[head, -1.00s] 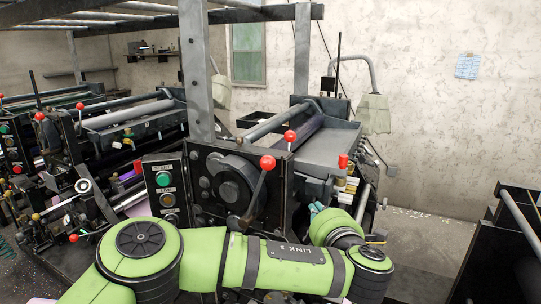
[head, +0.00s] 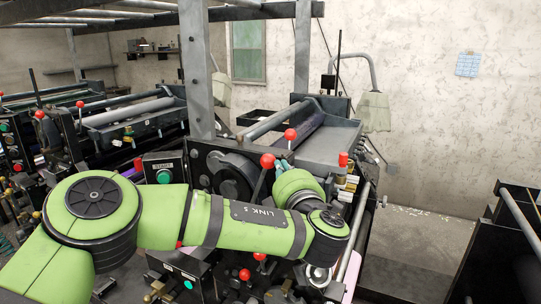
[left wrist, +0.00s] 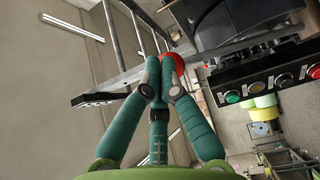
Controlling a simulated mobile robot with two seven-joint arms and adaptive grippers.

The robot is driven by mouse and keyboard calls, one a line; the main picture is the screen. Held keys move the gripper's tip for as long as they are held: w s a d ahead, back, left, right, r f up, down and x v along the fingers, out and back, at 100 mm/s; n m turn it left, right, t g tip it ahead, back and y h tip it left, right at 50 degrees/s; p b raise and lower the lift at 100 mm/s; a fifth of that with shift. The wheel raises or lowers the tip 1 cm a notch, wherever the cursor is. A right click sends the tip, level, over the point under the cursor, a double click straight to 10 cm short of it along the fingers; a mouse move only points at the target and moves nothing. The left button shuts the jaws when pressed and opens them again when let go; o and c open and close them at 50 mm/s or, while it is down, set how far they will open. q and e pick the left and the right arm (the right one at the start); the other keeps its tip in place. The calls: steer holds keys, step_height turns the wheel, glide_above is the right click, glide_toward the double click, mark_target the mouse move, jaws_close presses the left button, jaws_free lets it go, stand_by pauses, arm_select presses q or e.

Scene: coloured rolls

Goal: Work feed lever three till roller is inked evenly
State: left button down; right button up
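A feed lever with a red ball knob (head: 267,160) stands on the near press's front side panel. My left gripper (head: 284,159) is mostly hidden behind my own green wrist; a bit of teal finger shows just right of the knob. In the left wrist view its teal fingers (left wrist: 160,73) are drawn together at the tips. The red knob (left wrist: 178,63) shows partly behind the right fingertip; whether they touch I cannot tell. A dark roller (head: 308,132) lies behind the press's side panel; I cannot judge its ink. Which lever is number three is not readable. My right gripper is not in view.
Another red knob (head: 290,134) stands just behind, and a red-topped part (head: 343,160) to the right. A button box with a green button (head: 164,176) is left of the lever. Grey posts (head: 301,50) rise around the press.

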arm_select(q)
steer(key=shift+w+a, duration=0.15)
steer(key=shift+a, duration=0.2)
steer(key=w+a+p, duration=0.2)
steer(key=w+a, duration=0.2)
steer(key=a, duration=0.5)
steer(key=shift+w+a+r, duration=0.2)
steer(key=shift+w+r, duration=0.1)
stand_by(1.5)
steer(key=shift+d, duration=0.15)
